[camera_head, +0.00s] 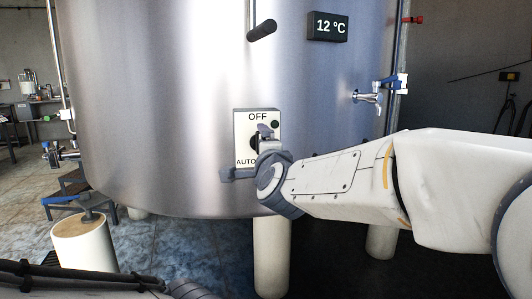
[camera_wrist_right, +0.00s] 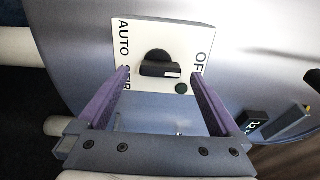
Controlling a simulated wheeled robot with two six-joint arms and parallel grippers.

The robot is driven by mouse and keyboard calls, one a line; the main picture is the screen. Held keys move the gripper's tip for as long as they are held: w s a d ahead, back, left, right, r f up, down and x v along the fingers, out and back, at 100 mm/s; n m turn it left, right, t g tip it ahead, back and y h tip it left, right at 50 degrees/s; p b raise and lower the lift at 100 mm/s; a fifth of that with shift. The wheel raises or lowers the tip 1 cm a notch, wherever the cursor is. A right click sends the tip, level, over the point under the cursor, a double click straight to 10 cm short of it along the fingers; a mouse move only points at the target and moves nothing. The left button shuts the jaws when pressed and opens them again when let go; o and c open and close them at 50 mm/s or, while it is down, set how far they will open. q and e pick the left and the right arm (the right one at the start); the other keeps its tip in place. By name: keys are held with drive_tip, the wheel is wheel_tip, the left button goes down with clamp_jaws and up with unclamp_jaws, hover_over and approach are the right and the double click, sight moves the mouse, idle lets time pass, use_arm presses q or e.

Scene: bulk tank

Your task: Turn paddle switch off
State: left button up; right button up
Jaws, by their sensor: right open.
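The switch panel (camera_head: 243,125) is a pale plate on the steel tank, marked OFF at the top and AUTO at the lower left. In the right wrist view the panel (camera_wrist_right: 140,40) carries a black paddle switch (camera_wrist_right: 155,67), with a pale mark near its right end. Another word beside AUTO is partly hidden. My right gripper (camera_wrist_right: 160,77) is open, its two purple fingers on either side of the paddle with gaps between. In the head view the right gripper (camera_head: 262,140) covers much of the panel's lower part. My left gripper is not visible.
The steel tank (camera_head: 160,110) fills the middle. It bears a black handle (camera_head: 262,30), a 12 °C display (camera_head: 327,27) and a tap (camera_head: 368,97) at the right. A green round lamp (camera_wrist_right: 181,88) sits on the panel. A dark step stool (camera_head: 70,190) stands at the left.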

drive_tip(key=s+d+p, duration=0.1)
drive_tip(key=s, duration=0.7)
drive_tip(key=shift+s+p, duration=0.15)
drive_tip(key=shift+p, duration=0.2)
drive_tip(key=shift+d, duration=0.1)
